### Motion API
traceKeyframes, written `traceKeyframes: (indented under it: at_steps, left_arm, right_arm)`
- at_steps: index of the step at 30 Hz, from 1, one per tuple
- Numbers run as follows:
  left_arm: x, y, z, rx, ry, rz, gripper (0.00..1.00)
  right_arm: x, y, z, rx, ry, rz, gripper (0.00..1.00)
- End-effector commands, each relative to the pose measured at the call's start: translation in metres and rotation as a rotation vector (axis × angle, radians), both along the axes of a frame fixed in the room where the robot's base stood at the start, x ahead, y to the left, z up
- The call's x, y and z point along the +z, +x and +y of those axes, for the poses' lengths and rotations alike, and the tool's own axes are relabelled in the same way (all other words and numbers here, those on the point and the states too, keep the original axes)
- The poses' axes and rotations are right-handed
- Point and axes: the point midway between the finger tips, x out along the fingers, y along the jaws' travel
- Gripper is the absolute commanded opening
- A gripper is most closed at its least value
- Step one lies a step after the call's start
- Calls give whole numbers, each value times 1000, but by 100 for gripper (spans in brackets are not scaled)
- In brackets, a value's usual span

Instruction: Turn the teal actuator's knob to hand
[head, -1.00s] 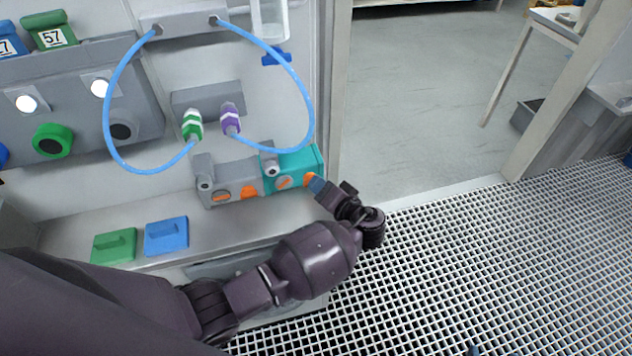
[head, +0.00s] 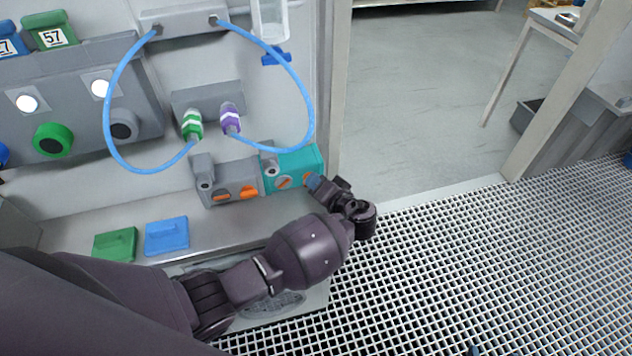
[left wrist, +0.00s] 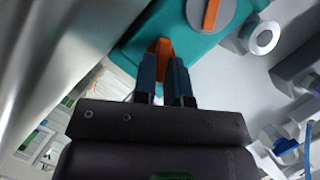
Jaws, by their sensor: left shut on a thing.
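The teal actuator (head: 301,160) sits at the right end of the shelf against the wall panel. It also shows in the left wrist view (left wrist: 184,30). On its front are a round dial with an orange bar (head: 284,182) and an orange knob (head: 308,178). My left gripper (head: 314,183) is at this knob, at the actuator's right end. In the left wrist view, the two fingers of the left gripper (left wrist: 164,78) are shut on the orange knob (left wrist: 163,50), one on each side. The fingers hide part of the knob. My right gripper is not in view.
A grey actuator (head: 226,178) with orange parts stands directly left of the teal one. Blue tubes loop above from green (head: 192,124) and purple (head: 230,119) connectors. Green (head: 115,244) and blue (head: 166,236) blocks lie on the shelf. Open grating floor lies to the right.

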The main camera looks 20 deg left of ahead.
Motion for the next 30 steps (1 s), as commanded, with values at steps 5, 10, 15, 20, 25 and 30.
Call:
traceKeyframes:
  at_steps: [5, 10, 15, 20, 25, 30]
  left_arm:
    - [-1, 0, 2, 3, -13, -7, 0]
    - [-2, -1, 3, 5, -64, -41, 0]
    - [-2, -1, 4, 5, -159, -104, 0]
    - [-2, -2, 6, 7, -272, -181, 0]
    - [-1, -3, 8, 7, -391, -262, 0]
    - [-1, -4, 9, 8, -495, -333, 0]
  right_arm:
    - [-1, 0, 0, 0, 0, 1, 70]
    - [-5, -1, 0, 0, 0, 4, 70]
    - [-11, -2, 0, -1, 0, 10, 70]
    - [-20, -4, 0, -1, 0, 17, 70]
    - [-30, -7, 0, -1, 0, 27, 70]
    - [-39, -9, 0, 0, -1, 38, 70]
